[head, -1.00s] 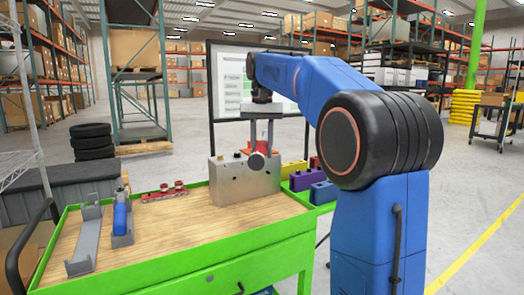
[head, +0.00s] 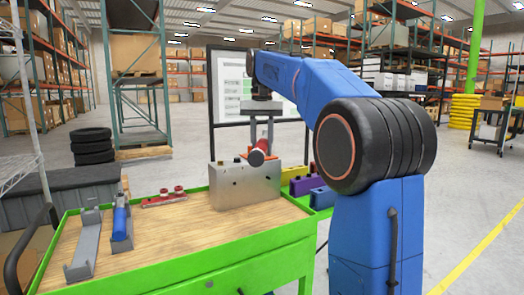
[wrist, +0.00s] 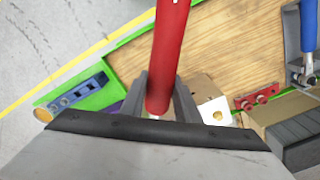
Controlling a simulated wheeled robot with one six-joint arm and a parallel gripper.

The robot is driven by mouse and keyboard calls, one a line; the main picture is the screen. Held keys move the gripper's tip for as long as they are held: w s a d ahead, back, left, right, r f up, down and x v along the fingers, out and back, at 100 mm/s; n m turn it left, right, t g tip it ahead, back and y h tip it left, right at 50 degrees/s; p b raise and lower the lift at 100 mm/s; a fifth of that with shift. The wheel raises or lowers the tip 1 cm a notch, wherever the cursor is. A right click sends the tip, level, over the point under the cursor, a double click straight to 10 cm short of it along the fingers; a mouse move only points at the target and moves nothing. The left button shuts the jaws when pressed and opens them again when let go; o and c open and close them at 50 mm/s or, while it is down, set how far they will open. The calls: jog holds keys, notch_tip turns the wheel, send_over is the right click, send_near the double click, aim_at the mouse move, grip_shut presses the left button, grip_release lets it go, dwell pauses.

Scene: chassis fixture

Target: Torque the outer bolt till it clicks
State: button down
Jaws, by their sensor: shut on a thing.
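My gripper (head: 262,150) is shut on a red-handled tool (head: 256,157), which looks like a torque wrench. In the wrist view its red handle (wrist: 165,55) runs up from between the fingers. In the head view its round end faces the camera, just above the grey metal chassis block (head: 245,190). Small dark holes show in the block's front face. Part of the block shows pale beside the right finger in the wrist view (wrist: 213,108). The wrench's working end and the outer bolt are hidden, so I cannot tell whether they touch.
The green-edged wooden bench (head: 180,235) has clear room in front of the block. A blue-handled tool (head: 120,222) lies in a grey holder beside an empty holder (head: 85,243). A red rack (head: 165,198) sits behind. Purple and blue blocks (head: 322,197) stand right of the chassis.

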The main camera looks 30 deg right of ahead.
aim_at(262, 140)
jog(key=shift+r, duration=1.6)
jog(key=shift+s, duration=0.1)
